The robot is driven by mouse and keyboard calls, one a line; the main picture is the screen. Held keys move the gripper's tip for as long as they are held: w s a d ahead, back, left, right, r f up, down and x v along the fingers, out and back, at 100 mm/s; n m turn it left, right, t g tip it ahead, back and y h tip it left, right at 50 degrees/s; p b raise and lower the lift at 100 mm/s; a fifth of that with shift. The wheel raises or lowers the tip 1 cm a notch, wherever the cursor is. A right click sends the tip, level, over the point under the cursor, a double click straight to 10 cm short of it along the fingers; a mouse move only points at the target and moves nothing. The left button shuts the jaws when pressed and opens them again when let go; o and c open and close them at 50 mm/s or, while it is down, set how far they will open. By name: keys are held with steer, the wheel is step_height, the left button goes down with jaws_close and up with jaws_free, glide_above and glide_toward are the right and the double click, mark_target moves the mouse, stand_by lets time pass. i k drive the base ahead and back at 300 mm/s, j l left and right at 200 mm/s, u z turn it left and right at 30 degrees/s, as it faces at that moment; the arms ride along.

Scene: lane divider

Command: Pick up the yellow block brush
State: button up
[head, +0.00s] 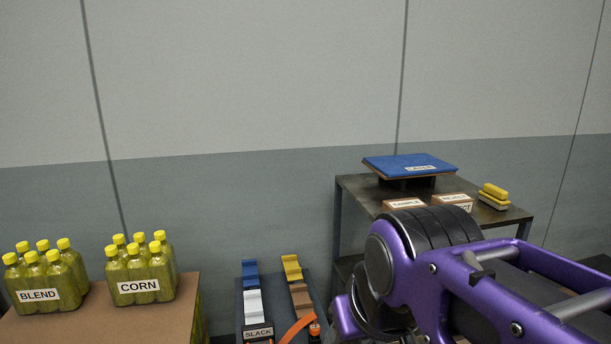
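What looks like the yellow block brush (494,193) lies at the right end of the top of a dark metal stand (362,190). It has a yellow block on top and a paler layer beneath. My purple arm crosses the lower right of the head view, in front of the stand. My gripper itself does not show, so its distance from the brush cannot be seen. Nothing covers the brush in this view.
The stand also bears a blue-topped platform (395,165) and small labelled boxes (403,204). Bottle packs labelled BLEND (38,294) and CORN (139,286) stand on a brown surface (95,318) at left. A SLACK-labelled rack (258,332) stands between.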

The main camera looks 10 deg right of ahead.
mark_target(494, 196)
steer(key=i+l+u, duration=0.15)
steer(key=l, duration=0.65)
steer(key=l+u, duration=0.15)
steer(key=l, duration=1.55)
steer(key=i+l, duration=0.15)
steer(key=l, duration=0.65)
steer(key=u, duration=0.05)
